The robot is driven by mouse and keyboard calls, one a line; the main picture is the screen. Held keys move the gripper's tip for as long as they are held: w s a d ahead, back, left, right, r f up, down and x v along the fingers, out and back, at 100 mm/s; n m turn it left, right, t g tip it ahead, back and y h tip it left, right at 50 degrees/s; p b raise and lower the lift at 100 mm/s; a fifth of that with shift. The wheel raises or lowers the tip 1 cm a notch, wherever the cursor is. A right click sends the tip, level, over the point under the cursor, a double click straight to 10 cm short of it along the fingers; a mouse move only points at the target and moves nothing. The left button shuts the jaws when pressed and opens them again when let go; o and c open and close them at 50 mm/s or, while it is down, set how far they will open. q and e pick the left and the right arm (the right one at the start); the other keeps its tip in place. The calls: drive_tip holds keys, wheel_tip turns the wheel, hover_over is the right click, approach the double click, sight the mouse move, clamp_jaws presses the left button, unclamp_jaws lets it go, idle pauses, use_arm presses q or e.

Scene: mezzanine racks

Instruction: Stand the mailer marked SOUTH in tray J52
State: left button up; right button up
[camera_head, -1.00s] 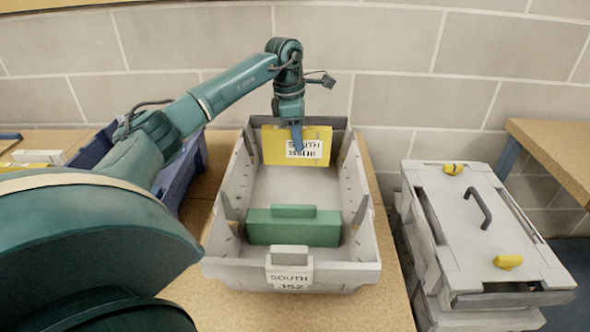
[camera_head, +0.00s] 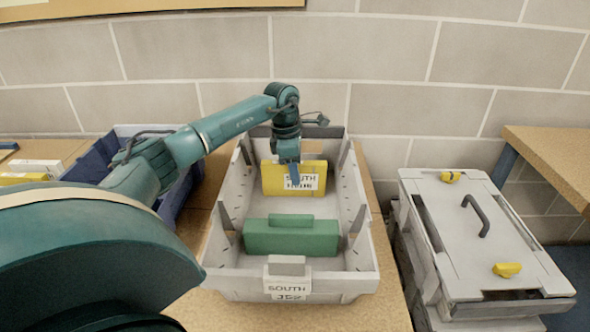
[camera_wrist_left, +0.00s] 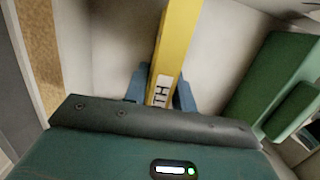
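The yellow mailer (camera_head: 270,178) has a white label reading SOUTH. It stands upright inside the grey tray (camera_head: 222,240), toward its back end. The tray's front label (camera_head: 287,290) reads SOUTH and J52, the number being blurred now. My left gripper (camera_head: 295,180) is shut on the mailer's upper edge from above. In the left wrist view the yellow mailer (camera_wrist_left: 175,40) sits between the blue fingers. Whether its bottom edge touches the tray floor is hard to tell. My right gripper is not in view.
A green block (camera_head: 290,238) stands across the front part of the tray. A blue bin (camera_head: 185,185) is to the left, with white and yellow packets (camera_head: 38,166) beyond it. A grey lidded case (camera_head: 470,235) with a handle stands to the right.

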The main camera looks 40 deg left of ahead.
use_arm(q)
drive_tip(key=o, duration=0.3)
drive_tip(key=shift+r, duration=0.1)
drive_tip(key=r, duration=0.4)
drive_tip(key=a+r, duration=0.1)
drive_tip(key=r, duration=0.3)
drive_tip(key=s+r, duration=0.1)
drive_tip(key=r, duration=0.3)
drive_tip(key=shift+s+a, duration=0.1)
drive_tip(key=shift+a, duration=0.05)
